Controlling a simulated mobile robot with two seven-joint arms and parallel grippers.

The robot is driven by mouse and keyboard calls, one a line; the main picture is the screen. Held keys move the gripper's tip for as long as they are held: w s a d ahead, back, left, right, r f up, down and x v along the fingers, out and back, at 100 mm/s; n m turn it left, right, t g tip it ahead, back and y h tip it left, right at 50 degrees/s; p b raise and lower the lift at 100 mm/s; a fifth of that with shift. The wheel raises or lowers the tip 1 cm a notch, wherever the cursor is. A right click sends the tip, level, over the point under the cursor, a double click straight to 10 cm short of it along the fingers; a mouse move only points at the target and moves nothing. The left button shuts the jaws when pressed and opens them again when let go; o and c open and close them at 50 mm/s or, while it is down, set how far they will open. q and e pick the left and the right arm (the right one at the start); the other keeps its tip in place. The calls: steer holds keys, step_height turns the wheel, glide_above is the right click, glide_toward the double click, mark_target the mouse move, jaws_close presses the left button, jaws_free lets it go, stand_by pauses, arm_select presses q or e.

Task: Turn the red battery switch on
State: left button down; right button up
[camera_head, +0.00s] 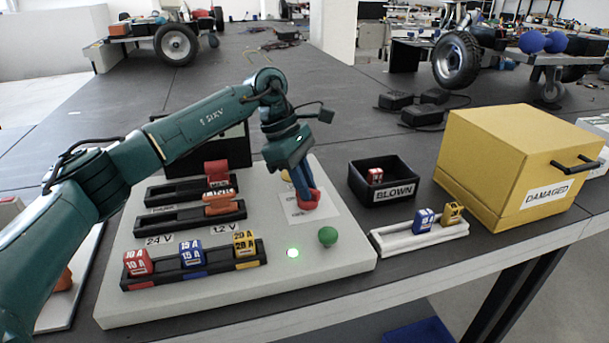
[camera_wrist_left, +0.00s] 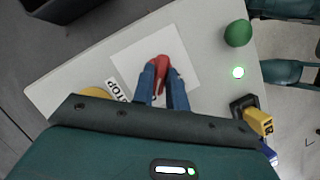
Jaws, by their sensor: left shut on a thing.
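The red battery switch (camera_head: 311,199) sits on a white label at the right part of the light grey panel (camera_head: 330,258). It also shows in the left wrist view (camera_wrist_left: 161,69). My left gripper (camera_head: 304,187) reaches down from above, its blue fingers on either side of the red switch handle and shut on it. In the left wrist view the fingers (camera_wrist_left: 163,88) meet the near part of the handle. Part of the switch is hidden by the fingers. A green light (camera_head: 292,253) glows beside a green knob (camera_head: 327,236). My right gripper is not in view.
A fuse row (camera_head: 194,265) with red, blue and yellow fuses lies at the panel's front left. A black BLOWN bin (camera_head: 388,184), a white fuse holder (camera_head: 420,237) and a yellow DAMAGED box (camera_head: 515,150) stand to the right. A yellow button (camera_wrist_left: 97,93) is beside the STOP label.

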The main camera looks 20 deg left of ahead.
arm_select(q)
steer(key=shift+m, duration=0.6)
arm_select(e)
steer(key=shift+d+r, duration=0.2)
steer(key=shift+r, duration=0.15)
arm_select(q)
steer(key=shift+g, duration=0.3)
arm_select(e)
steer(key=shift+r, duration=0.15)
arm_select(q)
steer(key=c, duration=1.4)
jaws_free()
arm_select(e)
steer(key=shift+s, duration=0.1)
arm_select(q)
steer(key=p+v, duration=0.2)
steer(key=v, duration=1.1)
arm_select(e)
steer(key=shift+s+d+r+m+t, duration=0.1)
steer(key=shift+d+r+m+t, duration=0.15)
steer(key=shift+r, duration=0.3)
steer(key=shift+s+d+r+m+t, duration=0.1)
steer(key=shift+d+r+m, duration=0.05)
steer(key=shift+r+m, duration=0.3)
arm_select(q)
steer(key=shift+d+r, duration=0.15)
